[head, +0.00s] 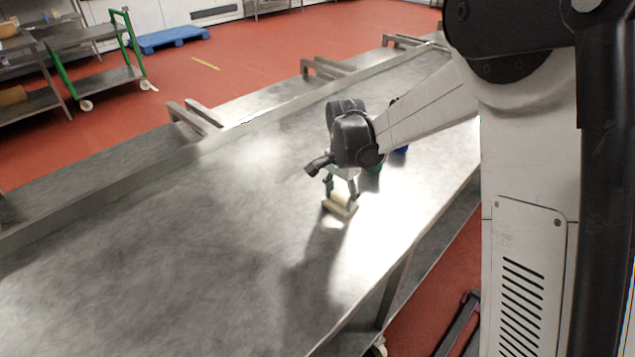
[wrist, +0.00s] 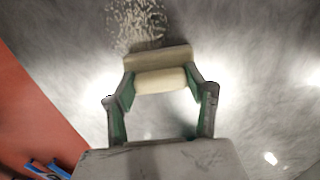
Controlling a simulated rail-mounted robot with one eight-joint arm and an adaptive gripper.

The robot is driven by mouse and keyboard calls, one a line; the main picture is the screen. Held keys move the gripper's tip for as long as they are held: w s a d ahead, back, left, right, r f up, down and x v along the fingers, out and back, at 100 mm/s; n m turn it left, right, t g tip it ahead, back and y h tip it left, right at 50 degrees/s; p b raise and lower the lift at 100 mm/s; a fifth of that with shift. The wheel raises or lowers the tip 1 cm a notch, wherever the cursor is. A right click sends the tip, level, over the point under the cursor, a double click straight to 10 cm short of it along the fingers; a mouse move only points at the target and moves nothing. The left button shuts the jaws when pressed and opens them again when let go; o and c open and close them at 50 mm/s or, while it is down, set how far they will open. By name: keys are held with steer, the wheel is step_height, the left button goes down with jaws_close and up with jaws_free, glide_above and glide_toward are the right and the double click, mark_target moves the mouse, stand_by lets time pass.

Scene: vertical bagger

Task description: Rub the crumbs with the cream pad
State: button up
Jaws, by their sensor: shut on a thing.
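The cream pad (head: 341,207) is held by my gripper (head: 341,193) over the steel table in the head view. In the wrist view, the green-lined fingers of my gripper (wrist: 162,85) are shut on the pad's lighter grip, and the flat cream pad (wrist: 158,57) shows beyond it. The crumbs (wrist: 138,24) are a patch of small pale bits on the table, just past the pad's far edge at the top of the wrist view. I cannot tell whether the pad touches the table. The crumbs cannot be made out in the head view.
The steel table (head: 150,250) is long and mostly bare, with a raised back edge. A blue item (head: 401,149) is partly hidden behind my arm. A green-handled cart (head: 100,75) and a blue pallet (head: 172,39) stand on the red floor beyond.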

steer(key=shift+w+a, duration=0.55)
steer(key=shift+a, duration=0.1)
steer(key=shift+w+a+r, duration=0.1)
steer(key=shift+r, duration=0.15)
steer(key=shift+r+p, duration=1.6)
steer(key=shift+r, duration=2.2)
